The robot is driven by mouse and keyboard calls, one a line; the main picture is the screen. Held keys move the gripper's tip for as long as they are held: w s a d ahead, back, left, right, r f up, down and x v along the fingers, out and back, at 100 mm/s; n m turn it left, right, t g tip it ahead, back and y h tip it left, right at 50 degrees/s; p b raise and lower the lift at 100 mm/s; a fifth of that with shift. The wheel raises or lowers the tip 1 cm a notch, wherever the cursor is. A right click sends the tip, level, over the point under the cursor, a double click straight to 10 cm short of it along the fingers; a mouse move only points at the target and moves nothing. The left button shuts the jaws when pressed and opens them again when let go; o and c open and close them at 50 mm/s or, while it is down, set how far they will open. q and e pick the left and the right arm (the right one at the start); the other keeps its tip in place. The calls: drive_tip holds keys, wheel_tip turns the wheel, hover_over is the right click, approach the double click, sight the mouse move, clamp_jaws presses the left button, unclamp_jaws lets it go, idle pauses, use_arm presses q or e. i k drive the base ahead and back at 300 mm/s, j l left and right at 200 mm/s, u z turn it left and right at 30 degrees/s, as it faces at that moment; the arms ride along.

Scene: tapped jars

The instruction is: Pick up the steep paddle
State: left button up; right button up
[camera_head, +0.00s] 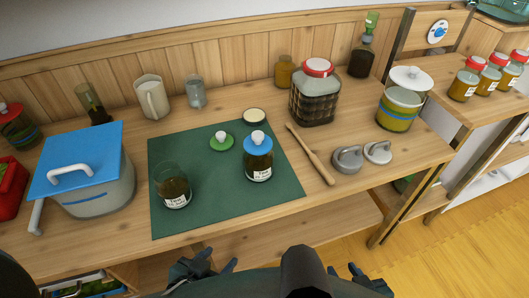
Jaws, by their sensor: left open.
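The steep paddle appears to be the long wooden paddle (310,153) lying flat on the counter, just right of the green mat. My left gripper (220,262) is open and empty at the front edge, below the mat and apart from the paddle. My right gripper (345,268) is low at the bottom edge, in front of the counter and partly cut off. Its jaw state is unclear, and it touches no visible object.
The green mat (215,215) holds an open jar (173,186), a blue-lidded jar (258,160) and a green lid (221,141). A large red-lidded jar (316,92) stands behind the paddle. Two grey handled weights (347,160) sit right of it. Counter is clear before the paddle.

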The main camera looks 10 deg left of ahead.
sight(326, 175)
drive_tip(key=u, duration=1.1)
drive_tip(key=l+z, duration=0.1)
drive_tip(key=z, duration=1.15)
drive_tip(key=i+l+u, duration=0.1)
drive_tip(key=l+u, duration=0.2)
drive_tip(key=l, duration=1.05)
drive_tip(key=l+u, duration=0.25)
drive_tip(key=l, duration=1.1)
